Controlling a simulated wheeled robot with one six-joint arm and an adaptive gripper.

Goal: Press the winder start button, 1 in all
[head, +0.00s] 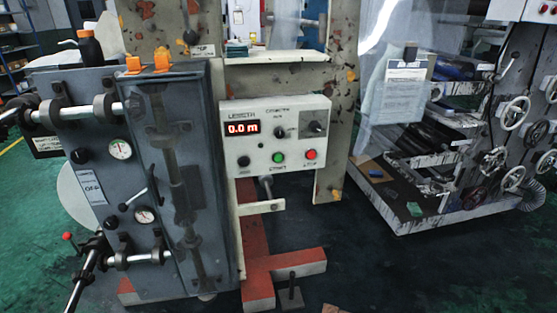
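The winder control panel (262,146) is a pale box in the middle of the head view, facing me. The green button (278,157) sits low on the panel, above a small label that seems to read START. A red button (310,154) is to its right and a black button (244,163) to its left. Nothing covers the green button. Whether it is pressed in cannot be told. My gripper is not in view.
A grey machine cabinet (90,180) with gauges, shafts and a lever stands close on the left. An orange-red floor frame (285,265) lies below the panel. A printing machine with handwheels (513,113) stands at right. The dark green floor (375,270) is open at lower right.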

